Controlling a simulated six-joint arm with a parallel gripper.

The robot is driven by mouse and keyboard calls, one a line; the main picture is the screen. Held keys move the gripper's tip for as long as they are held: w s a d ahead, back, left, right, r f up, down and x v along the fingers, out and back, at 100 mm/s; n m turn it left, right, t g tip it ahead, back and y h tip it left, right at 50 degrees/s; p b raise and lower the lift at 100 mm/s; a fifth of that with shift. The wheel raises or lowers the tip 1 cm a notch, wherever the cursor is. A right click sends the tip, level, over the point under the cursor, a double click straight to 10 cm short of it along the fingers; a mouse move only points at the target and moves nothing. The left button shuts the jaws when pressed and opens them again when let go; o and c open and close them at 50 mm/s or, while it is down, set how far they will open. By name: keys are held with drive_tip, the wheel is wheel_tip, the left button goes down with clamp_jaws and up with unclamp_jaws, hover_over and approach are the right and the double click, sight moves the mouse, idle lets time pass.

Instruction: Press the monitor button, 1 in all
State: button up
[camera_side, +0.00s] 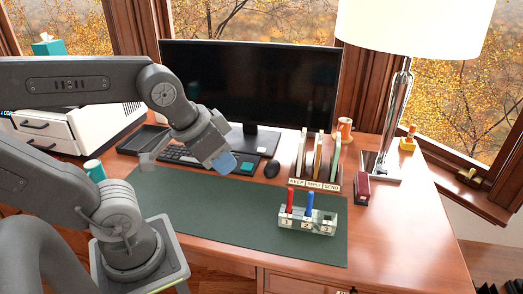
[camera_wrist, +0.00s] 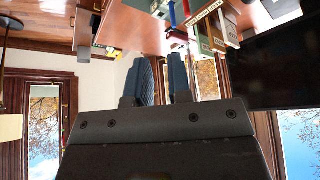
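The monitor (camera_side: 250,85) stands at the back of the desk, its screen black, on a dark stand. A small pale mark (camera_side: 261,150) sits on the stand's base; I cannot tell whether it is the button. No button is clear on the bezel. My gripper (camera_side: 224,163) is in front of the monitor, above the keyboard, and hides part of both. In the wrist view my gripper (camera_wrist: 161,62) shows two blue fingers apart with nothing between them. The monitor (camera_wrist: 285,72) is at the right of that view.
The keyboard (camera_side: 178,153) and mouse (camera_side: 272,169) lie before the monitor. A letter sorter (camera_side: 316,184) and clear pen holder (camera_side: 307,222) stand to the right, near the lamp (camera_side: 395,125). The green mat (camera_side: 240,212) has clear room.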

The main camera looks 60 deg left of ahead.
clamp_jaws()
idle(1.3)
